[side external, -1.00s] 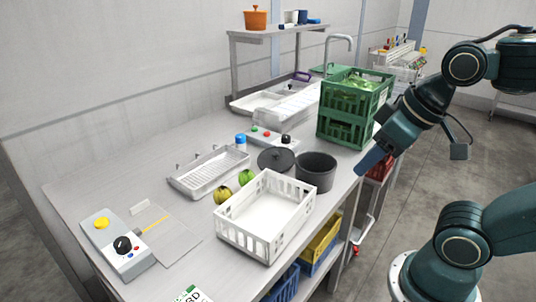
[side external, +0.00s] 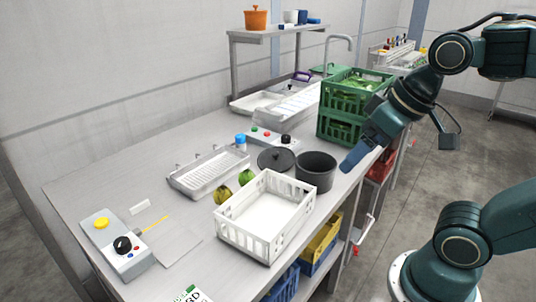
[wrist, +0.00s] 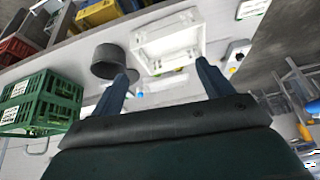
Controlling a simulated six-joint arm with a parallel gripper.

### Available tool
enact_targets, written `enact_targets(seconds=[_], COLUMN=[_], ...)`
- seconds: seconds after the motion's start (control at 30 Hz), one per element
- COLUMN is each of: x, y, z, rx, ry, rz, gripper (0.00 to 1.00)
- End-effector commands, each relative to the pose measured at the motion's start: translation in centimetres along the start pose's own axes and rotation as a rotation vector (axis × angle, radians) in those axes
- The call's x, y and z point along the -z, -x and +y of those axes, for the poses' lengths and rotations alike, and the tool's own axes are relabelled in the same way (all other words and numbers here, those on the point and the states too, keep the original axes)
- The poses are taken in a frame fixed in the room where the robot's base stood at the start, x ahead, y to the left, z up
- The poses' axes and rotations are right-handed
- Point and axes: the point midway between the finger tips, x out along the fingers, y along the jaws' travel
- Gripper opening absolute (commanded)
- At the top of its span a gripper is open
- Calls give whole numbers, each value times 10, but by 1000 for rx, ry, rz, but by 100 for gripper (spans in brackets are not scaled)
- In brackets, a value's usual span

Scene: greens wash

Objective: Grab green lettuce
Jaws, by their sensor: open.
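Green leafy lettuce (side external: 357,80) lies in the upper of two stacked green crates (side external: 345,101) towards the back right of the bench. More green leaves show through the lower crate. My gripper (side external: 350,165) is over the bench's right edge, in front of the crates and beside the dark pot. In the wrist view my gripper (wrist: 161,70) has its two fingers wide apart with nothing between them. The green crates (wrist: 42,100) are left of the fingers there, and the lettuce cannot be made out.
A white slotted crate (side external: 265,240) and a dark pot (side external: 316,172) stand near the front edge. Two round green-yellow vegetables (side external: 234,187) sit beside the white crate. A metal tray (side external: 208,170) and control box (side external: 118,246) stand further left. A shelf (side external: 280,32) rises behind.

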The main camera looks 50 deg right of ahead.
Motion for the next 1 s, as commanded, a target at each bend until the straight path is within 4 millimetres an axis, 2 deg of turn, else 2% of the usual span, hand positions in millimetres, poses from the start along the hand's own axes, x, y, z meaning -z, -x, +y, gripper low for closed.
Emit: enact_targets(seconds=[0.27, 0.47, 0.77, 1.0], x=[51, 91, 147, 185], y=[-7, -20, -52, -88], z=[-9, -13, -11, -2], rx=[32, 50, 65, 64], ry=[-175, -323, -540, -714], rz=[-69, -127, -220, -298], gripper=[79, 79, 79, 79])
